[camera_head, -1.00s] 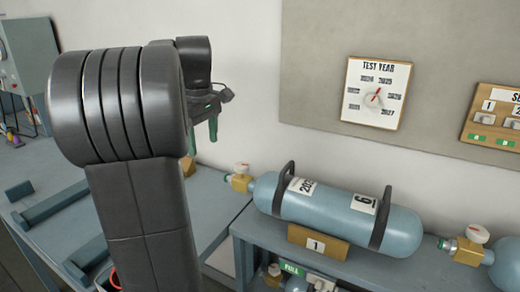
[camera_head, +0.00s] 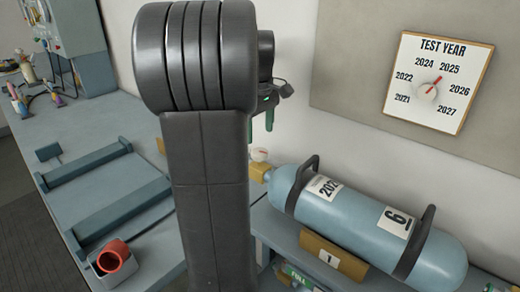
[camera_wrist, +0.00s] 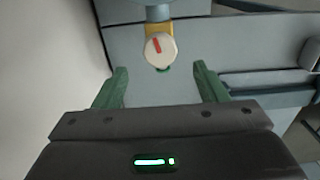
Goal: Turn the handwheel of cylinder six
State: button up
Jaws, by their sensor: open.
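Cylinder six (camera_head: 350,205) is a light blue bottle with two dark handles, lying in a cradle marked 1. It bears a label "6" and a year label that is partly hidden. Its brass valve (camera_head: 257,172) and white handwheel (camera_head: 260,155) are at its left end, partly behind my arm. In the wrist view the handwheel (camera_wrist: 160,49) is a round white knob with a red mark, in front of the yellow valve body. My gripper (camera_wrist: 160,82) is open, its green fingers apart; the handwheel shows beyond the gap between the fingertips, apart from them.
A test year dial board (camera_head: 428,85) hangs on the wall above the cylinder. A grey bench (camera_head: 95,165) on the left carries dark rails and a red cup (camera_head: 113,256) in a holder. The wall runs close behind my gripper.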

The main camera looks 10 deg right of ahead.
aim_at(259, 151)
notch_tip(259, 151, down, 6)
jog(key=shift+f, duration=0.15)
jog(key=shift+c, duration=0.3)
jog(key=c, duration=0.9)
